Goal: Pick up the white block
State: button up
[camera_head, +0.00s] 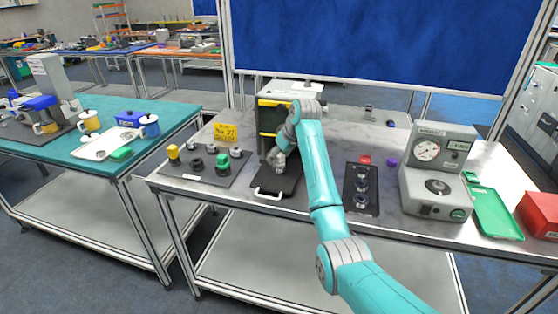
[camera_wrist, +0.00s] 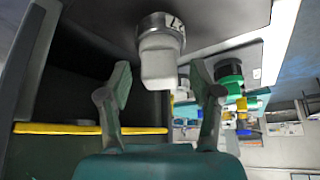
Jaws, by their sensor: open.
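The white block (camera_wrist: 158,65) shows in the wrist view, upper middle, with a metallic ring-like end with dark marks above it in the picture. My gripper (camera_wrist: 159,76) is open, its two fingers apart on either side of the block's lower end. Gaps show between the block and both fingers. In the head view my gripper (camera_head: 279,158) is in front of the black cabinet with yellow bands (camera_head: 268,116), above its black tray (camera_head: 282,180) with a white handle. I cannot make out the block there; my gripper and arm cover that spot.
A dark mat (camera_head: 200,178) left of the cabinet holds several small knobs. A black holder (camera_head: 348,205) with metal parts lies right of my arm. Farther right stand a grey gauge machine (camera_head: 412,192), a green tray (camera_head: 493,205) and a red box (camera_head: 541,214).

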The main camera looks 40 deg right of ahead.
grip_shut()
dwell(0.3)
jog(key=shift+a+r, duration=0.1)
